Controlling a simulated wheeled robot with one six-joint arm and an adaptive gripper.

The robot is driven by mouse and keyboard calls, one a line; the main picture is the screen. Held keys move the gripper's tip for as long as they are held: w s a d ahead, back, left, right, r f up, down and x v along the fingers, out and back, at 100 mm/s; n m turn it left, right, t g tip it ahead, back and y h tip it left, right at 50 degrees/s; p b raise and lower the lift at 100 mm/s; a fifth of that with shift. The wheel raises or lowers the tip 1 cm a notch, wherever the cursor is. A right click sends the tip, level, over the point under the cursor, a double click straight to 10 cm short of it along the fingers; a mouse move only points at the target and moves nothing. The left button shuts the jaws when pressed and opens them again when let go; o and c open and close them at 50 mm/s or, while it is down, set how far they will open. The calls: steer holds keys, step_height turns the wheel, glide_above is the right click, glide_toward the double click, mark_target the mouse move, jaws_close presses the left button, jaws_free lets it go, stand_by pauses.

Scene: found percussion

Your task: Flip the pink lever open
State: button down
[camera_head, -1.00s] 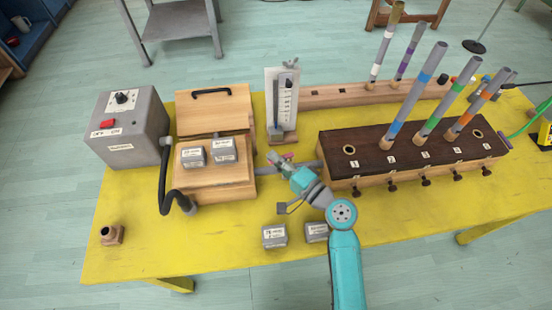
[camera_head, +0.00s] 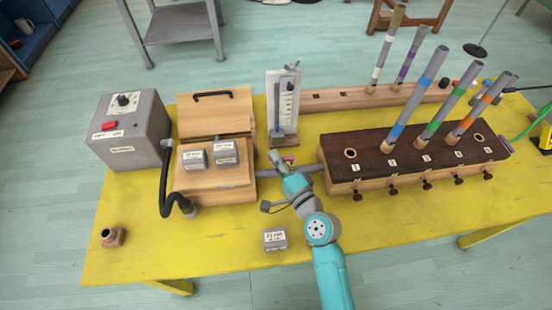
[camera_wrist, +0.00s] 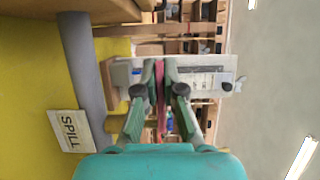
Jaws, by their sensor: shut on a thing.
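The pink lever (camera_wrist: 160,90) shows as a thin upright strip between my fingers in the wrist view. A small bit of the pink lever (camera_head: 290,159) also shows beside my gripper in the head view. My gripper (camera_wrist: 159,68) is shut on it, one green finger on each side. In the head view my gripper (camera_head: 278,158) is between the wooden box and the dark-topped pipe chest, in front of the white gauge board. The lever's mount is mostly hidden by my gripper.
The white gauge board (camera_head: 284,100) stands just behind. The wooden box (camera_head: 215,185) is left, the pipe chest (camera_head: 415,155) right.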

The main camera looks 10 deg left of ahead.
steer(key=c, duration=1.3)
jaws_free()
steer(key=shift+d, duration=0.1)
steer(key=v, duration=1.2)
